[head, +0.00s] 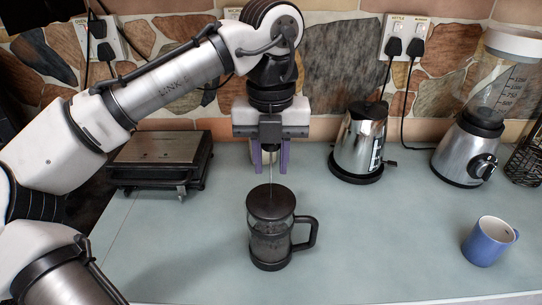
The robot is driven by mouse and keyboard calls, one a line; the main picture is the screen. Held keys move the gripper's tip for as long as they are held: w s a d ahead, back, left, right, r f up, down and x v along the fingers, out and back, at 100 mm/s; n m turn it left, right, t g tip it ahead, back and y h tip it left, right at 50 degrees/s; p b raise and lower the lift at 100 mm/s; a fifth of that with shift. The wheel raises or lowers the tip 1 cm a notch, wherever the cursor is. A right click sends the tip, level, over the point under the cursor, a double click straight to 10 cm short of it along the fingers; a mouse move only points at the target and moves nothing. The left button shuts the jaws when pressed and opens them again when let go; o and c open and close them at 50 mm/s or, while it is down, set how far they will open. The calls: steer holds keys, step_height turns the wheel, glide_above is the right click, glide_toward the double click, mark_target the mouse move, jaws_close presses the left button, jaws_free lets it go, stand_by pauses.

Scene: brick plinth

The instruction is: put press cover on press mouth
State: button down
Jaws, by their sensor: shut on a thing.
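The press (270,246) is a clear glass jug with a dark base, dark bands and a black handle on its right. It stands upright on the counter near the middle. The dark round press cover (270,203) is at the press mouth, and a thin rod rises from it. I cannot tell whether the cover rests fully on the rim. My gripper (270,168) points straight down above the press, with purple fingers either side of the rod's top. It is shut on the press cover by this upper end; the grip itself is partly hidden.
A sandwich grill (160,160) stands at the left. A steel kettle (360,142) and a blender (470,145) stand at the back right, and a blue mug (488,242) at the right. The counter (385,235) is clear between press and mug.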

steer(key=c, duration=1.1)
jaws_free()
steer(key=shift+f, duration=0.1)
step_height(320, 180, up, 12)
steer(key=shift+r+p, duration=0.15)
steer(key=shift+p, duration=0.15)
